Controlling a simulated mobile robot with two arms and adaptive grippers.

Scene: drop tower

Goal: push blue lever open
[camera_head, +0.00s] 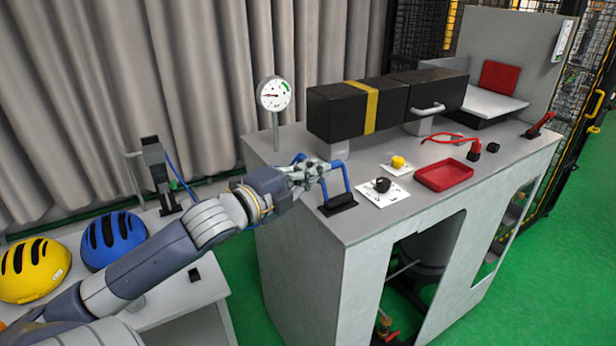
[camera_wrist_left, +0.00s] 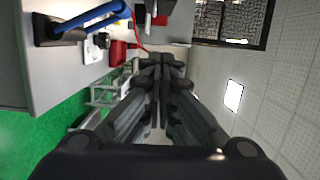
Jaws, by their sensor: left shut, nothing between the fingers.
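The blue lever (camera_head: 347,178) is a bent blue bar on a black base (camera_head: 338,206) near the front left corner of the grey cabinet top. In the left wrist view the blue lever (camera_wrist_left: 92,20) shows at the upper left, beside the fingers. My left gripper (camera_head: 333,166) is shut and empty, at the upper part of the lever. Its closed fingers (camera_wrist_left: 160,62) point away from the camera in the left wrist view. I cannot tell whether they touch the lever. A small blue piece shows behind the gripper; I cannot tell what it belongs to. My right gripper is out of view.
A round gauge (camera_head: 274,94) stands behind the gripper. A black box with a yellow band (camera_head: 370,107) is at the back. A black knob (camera_head: 382,185), a yellow button (camera_head: 398,162) and a red tray (camera_head: 444,175) lie right of the lever. Helmets (camera_head: 113,240) sit at the left.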

